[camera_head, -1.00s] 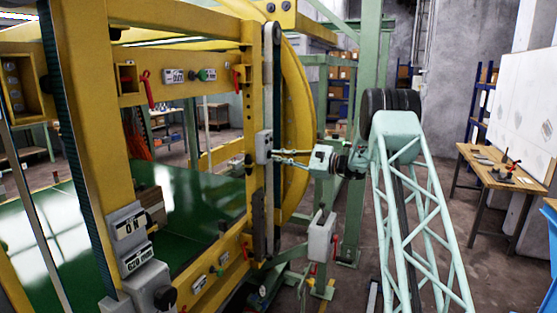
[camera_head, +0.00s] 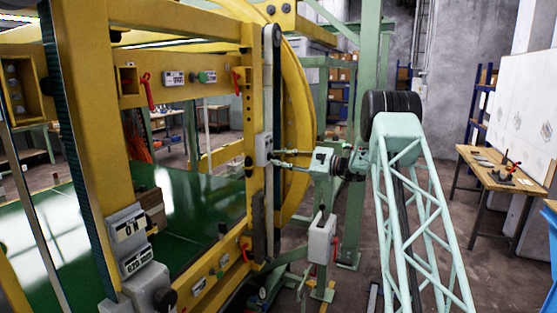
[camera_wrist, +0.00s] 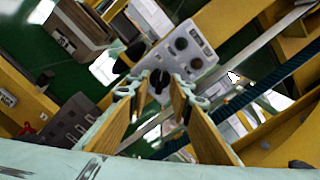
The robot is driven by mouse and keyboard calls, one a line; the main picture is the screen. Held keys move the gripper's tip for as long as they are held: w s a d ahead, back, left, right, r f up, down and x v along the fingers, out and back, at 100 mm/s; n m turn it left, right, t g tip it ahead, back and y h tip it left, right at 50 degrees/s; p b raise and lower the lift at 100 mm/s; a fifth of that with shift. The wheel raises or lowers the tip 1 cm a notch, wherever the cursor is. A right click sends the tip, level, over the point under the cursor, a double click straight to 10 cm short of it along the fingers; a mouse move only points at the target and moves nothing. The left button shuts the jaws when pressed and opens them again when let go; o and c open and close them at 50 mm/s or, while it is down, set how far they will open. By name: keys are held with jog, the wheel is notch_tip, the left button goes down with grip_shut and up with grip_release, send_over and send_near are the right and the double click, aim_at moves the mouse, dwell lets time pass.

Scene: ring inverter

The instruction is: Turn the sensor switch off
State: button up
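My gripper (camera_head: 277,159) points left at the yellow ring frame in the head view. In the wrist view it (camera_wrist: 160,88) is open, its two fingers apart with nothing held. A small black knob (camera_wrist: 159,80) shows between the fingertips in the wrist view; I cannot tell whether it touches them. Just beyond it is a light grey panel (camera_wrist: 207,50) with several dark round parts. In the head view a grey box (camera_head: 264,149) on the yellow post is close to the fingertips. I cannot read any switch label or setting there.
The yellow frame (camera_head: 180,100) surrounds a green floor (camera_head: 178,205). A white box (camera_head: 321,238) is below my gripper. A workbench (camera_head: 505,176) stands far right.

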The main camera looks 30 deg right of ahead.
jog(key=v, duration=1.1)
jog(key=shift+s+d, duration=0.25)
jog(key=shift+s, duration=0.05)
dwell(0.3)
jog(key=s+a+r+n+g, duration=0.2)
jog(key=s+a+r+g, duration=0.15)
jog(key=a, duration=0.75)
jog(key=s+a+r+n+g, duration=0.25)
jog(key=s+a+r, duration=0.2)
jog(key=a, duration=0.65)
jog(key=s+a+r+n+g+h, duration=0.25)
jog(key=s+a+n+g, duration=0.2)
jog(key=s+a, duration=1.2)
jog(key=s+a+n+g+h, duration=0.1)
jog(key=s+a+n+h, duration=0.15)
jog(key=s, duration=0.95)
jog(key=s+a+n+h, duration=0.2)
jog(key=s+a+n, duration=0.1)
jog(key=s, duration=0.9)
jog(key=s+d+f+n+t+h, duration=0.1)
jog(key=s+d+f+n+h, duration=0.1)
jog(key=s, duration=0.8)
jog(key=s+d+f+n+h, duration=0.2)
jog(key=s+d+f+n, duration=0.1)
jog(key=s, duration=0.8)
jog(key=shift+t+h, duration=0.3)
jog(key=shift+t, duration=0.05)
